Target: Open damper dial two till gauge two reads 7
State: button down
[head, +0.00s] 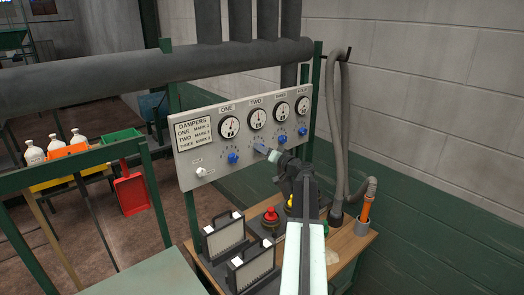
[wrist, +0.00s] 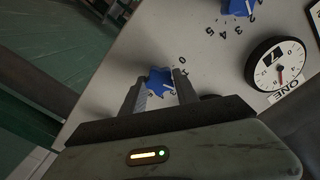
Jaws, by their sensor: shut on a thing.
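Damper dial two (head: 260,148) is a blue knob under gauge two (head: 257,118) on the grey panel. Gauge two is a round white dial with a black rim; its reading is too small to tell. My gripper (head: 268,151) is at dial two. In the wrist view, my gripper (wrist: 160,90) has one finger on each side of the blue dial (wrist: 158,78) and is shut on it. Printed scale marks show beside the dial.
Blue dial one (head: 233,158) and gauge one (head: 229,127) are left of dial two; dial three (head: 283,139) is close on the right. A white knob (head: 201,171) is at the panel's lower left. A wooden bench (head: 350,244) with filters and a red button stands below.

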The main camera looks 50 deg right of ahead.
jog(key=shift+m, duration=0.3)
jog(key=c, duration=0.9)
grip_release()
jog(key=s, duration=0.7)
jog(key=shift+s+a, duration=0.35)
jog(key=shift+a, duration=0.05)
